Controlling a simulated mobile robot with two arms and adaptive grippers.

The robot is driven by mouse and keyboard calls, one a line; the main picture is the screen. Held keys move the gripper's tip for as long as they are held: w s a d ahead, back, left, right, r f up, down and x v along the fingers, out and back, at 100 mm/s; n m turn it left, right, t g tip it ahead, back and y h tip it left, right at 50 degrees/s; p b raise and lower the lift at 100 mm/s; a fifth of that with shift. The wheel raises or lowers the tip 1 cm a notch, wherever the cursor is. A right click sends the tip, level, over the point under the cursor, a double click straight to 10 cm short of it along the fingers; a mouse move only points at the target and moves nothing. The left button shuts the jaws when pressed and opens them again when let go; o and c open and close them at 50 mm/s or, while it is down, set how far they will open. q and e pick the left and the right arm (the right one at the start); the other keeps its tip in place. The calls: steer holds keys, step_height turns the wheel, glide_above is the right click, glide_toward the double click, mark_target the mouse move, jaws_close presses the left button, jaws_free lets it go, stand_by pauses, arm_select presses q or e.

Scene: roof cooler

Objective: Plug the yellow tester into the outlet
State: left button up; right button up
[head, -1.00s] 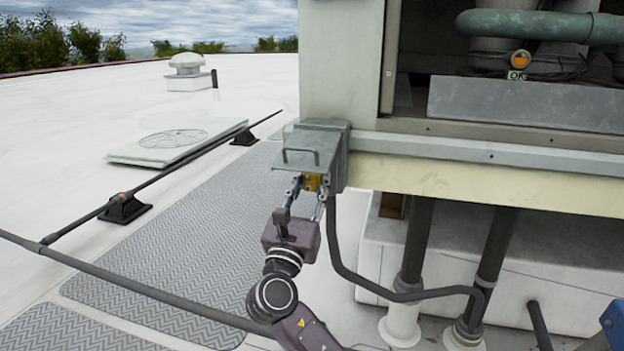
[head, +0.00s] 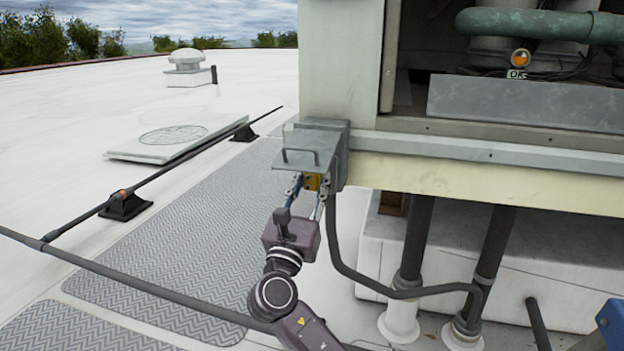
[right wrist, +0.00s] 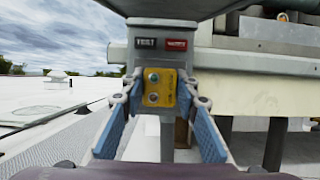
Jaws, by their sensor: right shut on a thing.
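The yellow tester (right wrist: 158,90) has two round metal studs on its face. It is between the fingertips of my right gripper (right wrist: 160,92), which is shut on it; in the head view it shows small (head: 312,182) under the raised lid. The outlet (right wrist: 161,43) is in a grey box with a dark and a red button, visible just above the tester. The box (head: 322,147) hangs on the unit's corner with its lid lifted. The tester covers the lower outlet face, so I cannot tell whether its prongs are inserted. My left gripper is not in view.
The lid (head: 308,158) overhangs my right gripper. A dark conduit (head: 345,262) runs down from the box beside my arm. The large unit (head: 450,180) and its pipes stand at right. Grey walkway mats (head: 190,240) and a long dark rod (head: 150,190) lie at left.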

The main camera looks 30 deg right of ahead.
steer(key=shift+w+d, duration=0.35)
stand_by(0.3)
steer(key=o, duration=1.2)
steer(key=shift+c, duration=0.2)
steer(key=shift+f, duration=0.1)
steer(key=shift+s+a+f, duration=0.15)
steer(key=shift+s+a, duration=0.05)
steer(key=shift+a, duration=0.1)
steer(key=v, duration=1.1)
